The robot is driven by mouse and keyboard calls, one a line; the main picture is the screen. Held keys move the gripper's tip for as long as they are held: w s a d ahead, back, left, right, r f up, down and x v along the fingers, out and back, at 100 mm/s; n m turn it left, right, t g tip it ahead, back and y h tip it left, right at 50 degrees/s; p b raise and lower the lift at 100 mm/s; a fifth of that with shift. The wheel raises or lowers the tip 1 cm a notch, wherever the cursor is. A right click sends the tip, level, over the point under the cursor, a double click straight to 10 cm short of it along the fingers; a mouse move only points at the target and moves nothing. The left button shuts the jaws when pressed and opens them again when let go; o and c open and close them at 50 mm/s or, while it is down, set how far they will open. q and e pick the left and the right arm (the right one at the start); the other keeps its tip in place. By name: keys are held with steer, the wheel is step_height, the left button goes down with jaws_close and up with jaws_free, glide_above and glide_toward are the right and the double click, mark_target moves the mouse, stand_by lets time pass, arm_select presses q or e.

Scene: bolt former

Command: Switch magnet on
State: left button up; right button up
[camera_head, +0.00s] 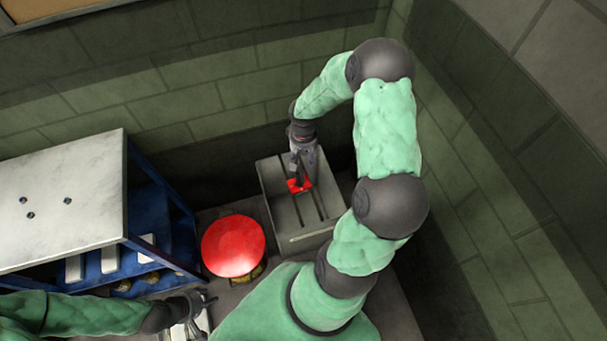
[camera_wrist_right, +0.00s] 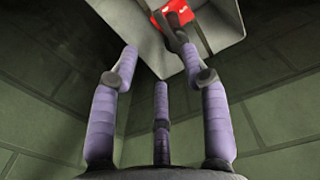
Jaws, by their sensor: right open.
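Whether the red piece is the magnet's switch is not clear. My right gripper (camera_head: 298,172) hangs over the box close to the red piece. In the wrist view its fingers (camera_wrist_right: 160,65) are spread, with nothing seen between them. My left gripper (camera_head: 208,299) is at the bottom, its fingers small and partly unclear.
The grey box (camera_head: 272,185) stands near the wall corner. A red round-topped stool (camera_head: 233,246) is left of it. A blue-framed bench with a pale top (camera_head: 60,195) fills the left. Green block walls (camera_head: 470,170) close off the back and right.

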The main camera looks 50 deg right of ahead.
mark_target(301, 173)
step_height(301, 173, down, 11)
steer(key=b, duration=0.4)
steer(key=shift+r, duration=0.15)
jaws_close()
